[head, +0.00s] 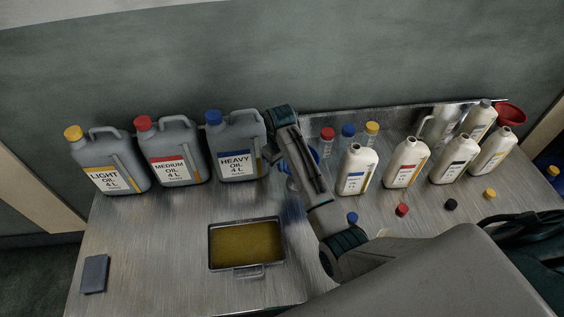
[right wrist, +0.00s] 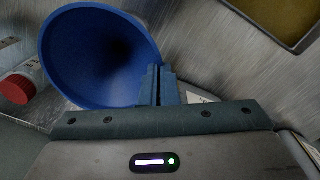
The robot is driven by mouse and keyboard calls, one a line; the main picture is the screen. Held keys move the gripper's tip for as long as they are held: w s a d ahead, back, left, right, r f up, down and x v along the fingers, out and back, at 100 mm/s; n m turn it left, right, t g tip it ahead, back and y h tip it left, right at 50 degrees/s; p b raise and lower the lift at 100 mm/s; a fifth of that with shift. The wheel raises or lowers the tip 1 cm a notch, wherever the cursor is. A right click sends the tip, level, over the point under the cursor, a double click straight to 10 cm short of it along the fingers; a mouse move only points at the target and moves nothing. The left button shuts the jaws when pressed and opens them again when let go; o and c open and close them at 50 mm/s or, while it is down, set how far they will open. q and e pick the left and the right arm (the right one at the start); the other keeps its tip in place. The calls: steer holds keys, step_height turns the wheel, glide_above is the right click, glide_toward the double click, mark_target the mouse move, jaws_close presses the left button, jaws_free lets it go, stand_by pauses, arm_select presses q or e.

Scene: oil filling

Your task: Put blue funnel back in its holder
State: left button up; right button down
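The blue funnel (head: 314,153) is mostly hidden behind my right arm in the head view; small blue parts show beside the arm. In the right wrist view its wide round mouth (right wrist: 95,52) faces the camera. My right gripper (right wrist: 160,85) has its fingers close together at the funnel's rim and appears shut on it. The funnel's spout and any holder under it are hidden. I cannot tell whether the funnel is above the table or resting on something. My left gripper is not in view.
Three grey oil cans (head: 240,155) stand back left, with a tray of yellow oil (head: 210,258) in front. Several white bottles (head: 357,172) and loose caps (head: 402,210) are at the right. Small capped tubes (head: 327,144) stand beside the arm; a red funnel (head: 511,114) is back right.

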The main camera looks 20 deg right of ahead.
steer(key=shift+f, duration=0.25)
steer(key=c, duration=1.6)
jaws_free()
